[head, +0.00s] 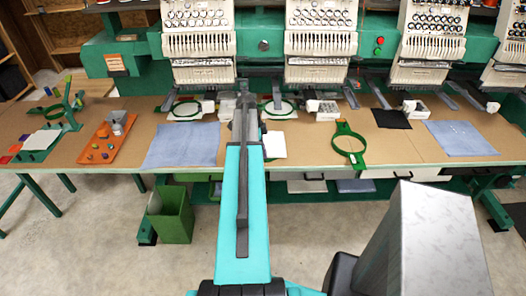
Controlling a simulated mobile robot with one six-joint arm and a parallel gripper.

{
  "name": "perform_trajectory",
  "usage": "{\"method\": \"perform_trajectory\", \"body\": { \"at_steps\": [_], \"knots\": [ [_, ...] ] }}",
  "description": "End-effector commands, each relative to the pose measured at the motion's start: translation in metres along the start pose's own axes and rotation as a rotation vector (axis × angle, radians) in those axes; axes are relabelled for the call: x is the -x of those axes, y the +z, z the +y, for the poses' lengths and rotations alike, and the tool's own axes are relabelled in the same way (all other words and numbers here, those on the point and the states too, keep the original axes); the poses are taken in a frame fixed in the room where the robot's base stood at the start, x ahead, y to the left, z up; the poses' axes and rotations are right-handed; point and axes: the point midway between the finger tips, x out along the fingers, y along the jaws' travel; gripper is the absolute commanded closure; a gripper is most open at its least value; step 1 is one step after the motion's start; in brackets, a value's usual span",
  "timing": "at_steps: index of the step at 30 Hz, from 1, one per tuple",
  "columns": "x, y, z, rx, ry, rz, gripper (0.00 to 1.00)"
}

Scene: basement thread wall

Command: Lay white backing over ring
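A green ring (336,129) with bracket tabs lies on the brown table right of centre, and brown tabletop shows through its opening. A white sheet (275,145), possibly backing, lies on the table just right of my arm, partly hidden by it. Another white sheet (41,140) lies on a green holder at the far left. Two more green rings, a left one (172,110) and a middle one (290,110), sit over white pieces under the machine heads. My gripper (244,98) is at the arm's far end near the middle ring; its fingers are too small to read.
A green embroidery machine with several cream heads (321,43) stands along the back. Blue cloths lie left (182,146) and right (460,138), with a black cloth (391,119) between. White boxes (326,110) stand near the heads. An orange tray (106,144) is at left, a green bin (171,215) on the floor.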

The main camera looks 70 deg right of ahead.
Motion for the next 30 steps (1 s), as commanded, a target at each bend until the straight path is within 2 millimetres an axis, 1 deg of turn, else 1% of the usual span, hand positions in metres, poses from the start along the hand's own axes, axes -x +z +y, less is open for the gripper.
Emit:
{"method": "perform_trajectory", "body": {
  "at_steps": [21,22,25,26,30],
  "knots": [
    [0.0005,0.0003,0.0004,0.0,0.0,0.0,1.0],
    [0.0005,0.0003,0.0004,0.0,0.0,0.0,0.93],
    [0.0005,0.0004,0.0004,0.001,0.0,0.0,0.76],
    [0.0005,0.0004,0.0004,0.001,0.0,0.0,0.74],
    [0.0004,0.0004,0.0004,0.001,0.0,0.0,0.74]
  ]
}}
